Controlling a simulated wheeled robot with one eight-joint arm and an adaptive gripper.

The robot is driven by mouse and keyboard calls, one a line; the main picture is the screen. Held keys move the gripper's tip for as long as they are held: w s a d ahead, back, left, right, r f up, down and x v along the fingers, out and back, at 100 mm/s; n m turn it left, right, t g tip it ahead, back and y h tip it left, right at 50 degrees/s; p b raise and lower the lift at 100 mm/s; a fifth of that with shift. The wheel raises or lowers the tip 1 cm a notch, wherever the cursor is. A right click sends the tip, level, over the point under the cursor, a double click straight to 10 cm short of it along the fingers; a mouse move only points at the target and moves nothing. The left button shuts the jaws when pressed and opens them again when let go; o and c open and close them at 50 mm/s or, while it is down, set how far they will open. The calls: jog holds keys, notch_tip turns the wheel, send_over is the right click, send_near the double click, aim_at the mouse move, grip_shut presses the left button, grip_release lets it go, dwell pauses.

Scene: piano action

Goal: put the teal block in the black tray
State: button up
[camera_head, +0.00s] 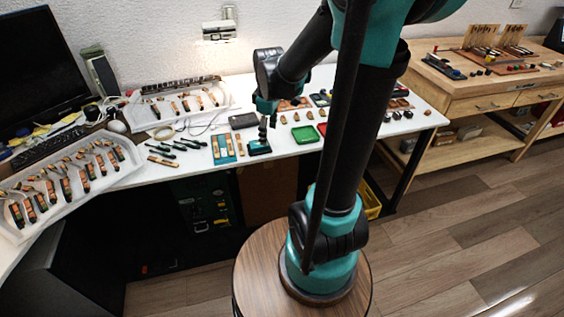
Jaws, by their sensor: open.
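My gripper (262,137) points down over the white table, small and dark in the head view. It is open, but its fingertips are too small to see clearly. Right below it is a small teal and black shape (259,148). It looks like the teal block with black around or under it, but I cannot tell whether it lies in a tray or touches the fingers. A flat dark grey or black piece (243,120), possibly the black tray, lies behind and left of my gripper.
A teal holder (222,148) with wooden strips is just left of my gripper. Dark-handled tools (175,145) lie farther left. A green tray (305,134) is to the right. White trays (72,179) of piano parts fill the left side. My arm hides part of the table.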

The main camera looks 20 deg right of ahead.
jog(key=s+d+f+m+t, duration=0.1)
jog(key=s+f+m, duration=0.2)
jog(key=s+m, duration=0.2)
jog(key=s+d+f+m+t, duration=0.1)
jog(key=s+f+m, duration=0.2)
jog(key=s+m, duration=0.3)
jog(key=shift+s+t, duration=0.3)
jog(key=shift+s, duration=0.9)
jog(key=shift+a, duration=0.1)
